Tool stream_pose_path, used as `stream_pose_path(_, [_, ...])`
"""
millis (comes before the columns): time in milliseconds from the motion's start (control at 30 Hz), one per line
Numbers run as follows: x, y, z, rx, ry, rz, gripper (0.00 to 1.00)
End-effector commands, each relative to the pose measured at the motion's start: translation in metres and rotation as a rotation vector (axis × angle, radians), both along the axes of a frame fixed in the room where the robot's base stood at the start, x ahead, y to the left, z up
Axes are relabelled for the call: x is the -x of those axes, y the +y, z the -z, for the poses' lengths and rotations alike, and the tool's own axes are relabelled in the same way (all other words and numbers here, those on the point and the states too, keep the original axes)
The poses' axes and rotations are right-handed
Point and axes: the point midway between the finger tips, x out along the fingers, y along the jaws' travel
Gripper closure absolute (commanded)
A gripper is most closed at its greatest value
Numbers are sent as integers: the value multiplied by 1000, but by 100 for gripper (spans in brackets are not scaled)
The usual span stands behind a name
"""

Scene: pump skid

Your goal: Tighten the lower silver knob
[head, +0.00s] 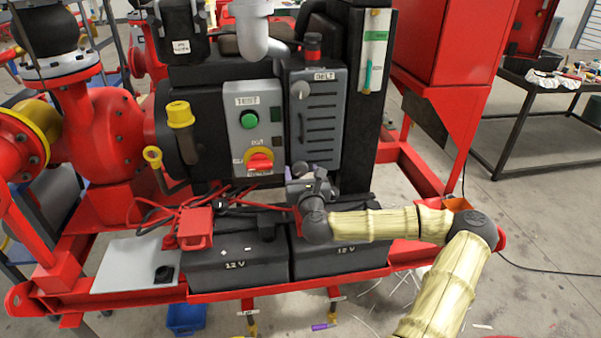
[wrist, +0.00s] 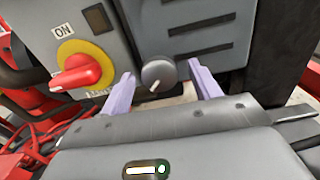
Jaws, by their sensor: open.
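The lower silver knob (wrist: 158,75) is a round grey dial with a pale pointer line, low on the grey BELT panel (head: 325,125). My gripper (wrist: 160,69) is open, with one pale purple finger on each side of the knob. Gaps show between the knob and both fingers, so it is not gripped. In the head view my gripper (head: 302,170) is at the panel's lower edge, and the hand largely hides the lower knob. Another silver knob (head: 299,90) sits higher on the same panel.
Left of the lower knob is a red rotary switch (wrist: 82,74) on a yellow ring, with a green button (head: 249,120) above it. Black 12 V batteries (head: 238,262) and red cables (head: 180,215) lie below. A red cabinet (head: 445,45) stands to the right.

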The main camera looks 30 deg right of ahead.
Motion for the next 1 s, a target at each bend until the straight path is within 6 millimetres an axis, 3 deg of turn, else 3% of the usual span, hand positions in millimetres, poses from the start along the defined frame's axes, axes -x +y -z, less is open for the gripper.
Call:
stream_pose_path(67, [0, 0, 0, 0, 0, 0, 40])
stream_pose_path(200, [0, 0, 0, 0, 0, 0, 67])
stream_pose_path(300, [0, 0, 0, 0, 0, 0, 82])
stream_pose_path(667, [0, 0, -1, 40, 10, 1, 82])
stream_pose_path(1000, [0, 0, -2, 222, 63, 2, 82])
